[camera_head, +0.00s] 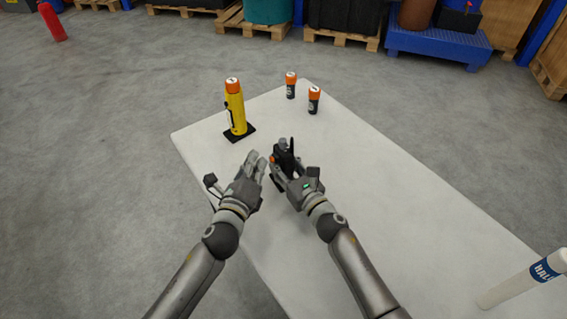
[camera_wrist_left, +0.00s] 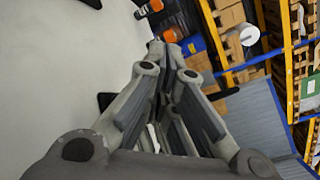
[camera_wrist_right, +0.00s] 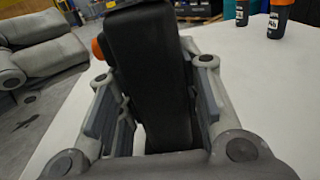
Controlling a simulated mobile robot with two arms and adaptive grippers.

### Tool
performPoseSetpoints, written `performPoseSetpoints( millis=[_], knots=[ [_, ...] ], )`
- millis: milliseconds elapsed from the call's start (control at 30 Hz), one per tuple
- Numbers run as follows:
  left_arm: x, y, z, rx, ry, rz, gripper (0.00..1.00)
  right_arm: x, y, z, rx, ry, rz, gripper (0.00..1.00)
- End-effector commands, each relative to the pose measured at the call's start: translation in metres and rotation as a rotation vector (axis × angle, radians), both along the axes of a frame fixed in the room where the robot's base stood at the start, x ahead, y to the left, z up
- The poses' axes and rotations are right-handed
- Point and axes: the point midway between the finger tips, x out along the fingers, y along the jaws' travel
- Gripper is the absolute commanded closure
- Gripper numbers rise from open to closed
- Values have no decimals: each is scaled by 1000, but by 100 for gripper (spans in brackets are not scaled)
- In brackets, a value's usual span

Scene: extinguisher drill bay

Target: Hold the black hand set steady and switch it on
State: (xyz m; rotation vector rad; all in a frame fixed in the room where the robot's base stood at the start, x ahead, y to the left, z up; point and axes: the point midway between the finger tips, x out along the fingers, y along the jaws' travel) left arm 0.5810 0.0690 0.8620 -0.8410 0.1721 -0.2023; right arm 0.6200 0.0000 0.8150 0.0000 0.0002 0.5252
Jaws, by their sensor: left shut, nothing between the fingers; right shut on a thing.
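The black hand set (camera_head: 289,158) is in my right gripper (camera_head: 284,167), over the white table. It is upright, with a short stub on top and an orange part on its left side. In the right wrist view the hand set (camera_wrist_right: 150,75) fills the space between the fingers, and its orange part (camera_wrist_right: 97,48) shows at the left. My left gripper (camera_head: 258,163) is shut and empty, just left of the hand set and apart from it. In the left wrist view the fingers (camera_wrist_left: 172,50) come together with nothing between them.
A yellow cylinder with an orange cap (camera_head: 236,108) stands on a black base at the table's far left. Two black-and-orange canisters (camera_head: 291,86) (camera_head: 314,101) stand behind. A white tube (camera_head: 520,281) is at the right edge.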

Motion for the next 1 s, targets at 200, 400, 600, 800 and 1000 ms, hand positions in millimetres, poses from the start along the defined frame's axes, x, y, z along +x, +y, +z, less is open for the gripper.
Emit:
performPoseSetpoints(
  millis=[200, 400, 600, 800, 1000],
  knots=[
    [0, 0, 0, 0, 0, 0, 100, 0, 0, 0, -1, 1, -1, 100],
    [2, -4, 0, 0, 0, 0, 100, 0, 0, 0, -1, 1, 0, 100],
    [5, -8, 0, 0, 0, 0, 100, 0, 0, 0, 0, 0, 0, 100],
    [4, -8, 0, 0, 0, 0, 100, 0, 0, 0, 0, 0, 0, 100],
    [5, -9, 0, 0, -1, -1, 100, 0, 0, 0, 0, 0, 0, 100]
  ],
)
